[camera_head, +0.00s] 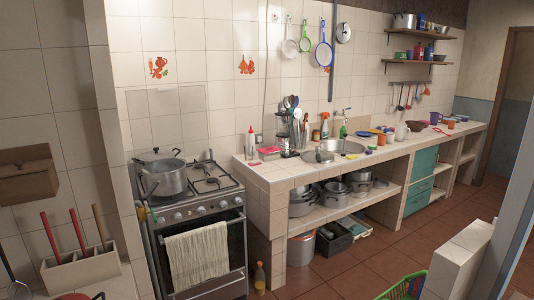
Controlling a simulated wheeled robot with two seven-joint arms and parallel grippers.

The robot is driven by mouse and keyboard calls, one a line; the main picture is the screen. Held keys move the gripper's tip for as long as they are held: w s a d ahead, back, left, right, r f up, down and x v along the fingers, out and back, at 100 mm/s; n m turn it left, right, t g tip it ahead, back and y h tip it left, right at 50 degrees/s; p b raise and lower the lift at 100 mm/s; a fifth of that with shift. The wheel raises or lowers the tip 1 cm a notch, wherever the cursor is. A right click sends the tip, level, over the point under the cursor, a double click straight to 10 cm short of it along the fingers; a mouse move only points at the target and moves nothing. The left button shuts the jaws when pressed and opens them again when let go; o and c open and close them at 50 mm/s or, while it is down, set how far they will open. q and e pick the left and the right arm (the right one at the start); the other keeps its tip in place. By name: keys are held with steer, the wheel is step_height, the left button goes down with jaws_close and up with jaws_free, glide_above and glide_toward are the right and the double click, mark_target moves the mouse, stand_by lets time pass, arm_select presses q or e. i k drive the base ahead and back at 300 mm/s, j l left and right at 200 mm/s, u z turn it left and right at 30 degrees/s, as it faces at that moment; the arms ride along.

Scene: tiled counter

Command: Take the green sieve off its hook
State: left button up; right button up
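The green sieve (305,44) hangs on the tiled back wall above the counter. It has a green handle pointing up and a small round head below. A white-handled sieve or ladle (290,47) hangs close on its left. A larger blue sieve (324,52) hangs close on its right. The hook behind the top of the green handle is too small to make out. Neither of my grippers is in view.
Below is a tiled counter (285,172) with a utensil holder, bottles and a round sink (340,147). A stove (190,195) with a pot (163,177) stands to the left. A low wall (462,255) is at front right.

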mark_target(305, 44)
steer(key=i+l+z, duration=0.15)
steer(key=i, duration=0.9)
steer(key=i+z, duration=0.15)
steer(key=i, duration=0.95)
steer(key=i+j+z, duration=0.2)
steer(key=i, duration=0.85)
steer(key=i+l+z, duration=0.1)
steer(key=i+l, duration=0.2)
steer(key=i, duration=0.2)
steer(key=i+l+z, duration=0.1)
steer(key=i+l, duration=0.15)
steer(key=i, duration=0.2)
steer(key=i+l+z, duration=0.1)
steer(key=i, duration=0.4)
steer(key=i+l, duration=0.3)
steer(key=l, duration=0.15)
